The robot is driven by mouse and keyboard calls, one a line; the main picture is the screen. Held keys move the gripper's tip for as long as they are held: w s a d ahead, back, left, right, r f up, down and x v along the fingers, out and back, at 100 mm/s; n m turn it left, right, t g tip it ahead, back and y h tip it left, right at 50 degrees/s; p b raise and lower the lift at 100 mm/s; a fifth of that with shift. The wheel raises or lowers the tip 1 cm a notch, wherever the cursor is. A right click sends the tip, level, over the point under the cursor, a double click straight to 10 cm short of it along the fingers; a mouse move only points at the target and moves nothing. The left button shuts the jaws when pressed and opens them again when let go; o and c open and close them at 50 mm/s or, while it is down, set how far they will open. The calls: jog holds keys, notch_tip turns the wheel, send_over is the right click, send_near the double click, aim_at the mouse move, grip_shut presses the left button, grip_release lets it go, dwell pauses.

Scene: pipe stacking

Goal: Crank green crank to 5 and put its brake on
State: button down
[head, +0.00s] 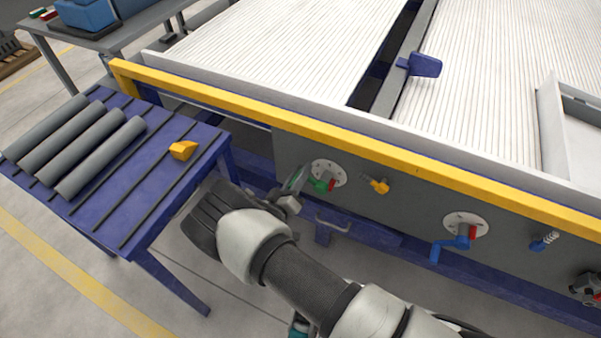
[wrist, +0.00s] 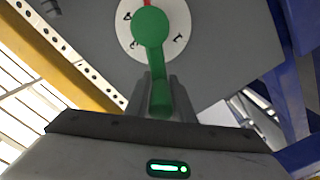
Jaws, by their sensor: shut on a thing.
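The green crank (head: 319,184) sits on a white round dial (head: 338,168) on the grey side panel, with a red part (head: 331,185) beside its hub. In the wrist view the green crank (wrist: 151,27) has its hub in front of the dial (wrist: 124,36), and its arm points down toward my gripper (wrist: 160,97). The gripper is shut on the crank's handle end. Dial digits, including 4 and 1, show around the hub; 5 cannot be made out. Red shows only at the top edge there. In the head view my gripper (head: 292,192) is at the crank's left, partly hidden by my wrist.
A blue crank (head: 457,243) with its own dial stands right on the same panel. A yellow knob (head: 378,185) and a blue spring knob (head: 543,243) stick out nearby. A blue table (head: 165,190) with grey pipes (head: 100,157) stands left.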

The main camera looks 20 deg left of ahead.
jog(key=shift+w+d, duration=0.1)
dwell(0.5)
jog(key=c, duration=1.6)
grip_release()
jog(key=s, duration=0.5)
jog(key=s+p, duration=0.1)
jog(key=s, duration=1.1)
jog(key=shift+s+a+p, duration=0.25)
jog(key=shift+a+p, duration=0.05)
jog(key=shift+p, duration=0.05)
